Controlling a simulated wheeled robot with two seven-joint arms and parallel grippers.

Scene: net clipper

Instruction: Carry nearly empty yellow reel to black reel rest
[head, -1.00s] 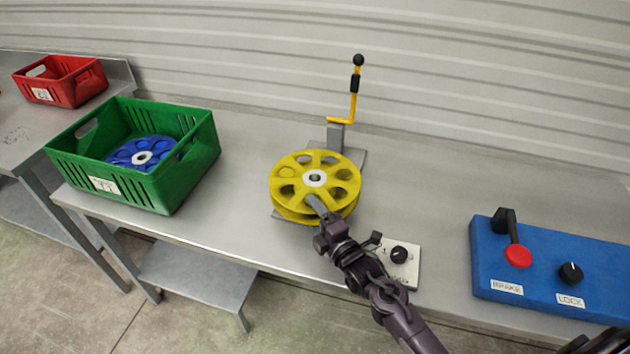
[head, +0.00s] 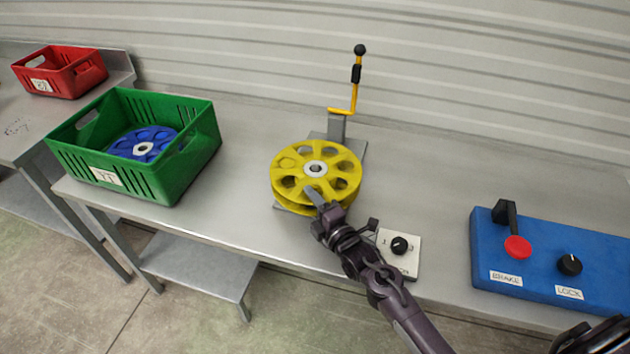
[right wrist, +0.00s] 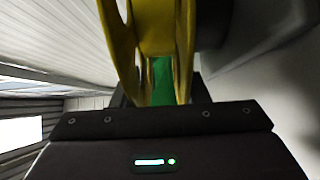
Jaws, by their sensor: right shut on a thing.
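The yellow reel (head: 290,162) lies flat on a grey stand on the metal bench, in the middle of the head view. Its spokes and pale hub face up. My right gripper (head: 318,200) is at its near edge, shut on the reel, with one finger visible over the upper flange. In the right wrist view the yellow reel (right wrist: 186,40) fills the space ahead of the gripper (right wrist: 155,98), and its two flanges show edge-on. The lower finger is hidden in the head view. I cannot make out a black reel rest. My left gripper is not in view.
An upright yellow crank (head: 355,95) with a black knob stands behind the reel. A green crate (head: 180,185) holding a blue reel (head: 125,145) is left. A switch plate (head: 413,262) and blue brake panel (head: 540,265) are right. A red crate (head: 60,85) is far left.

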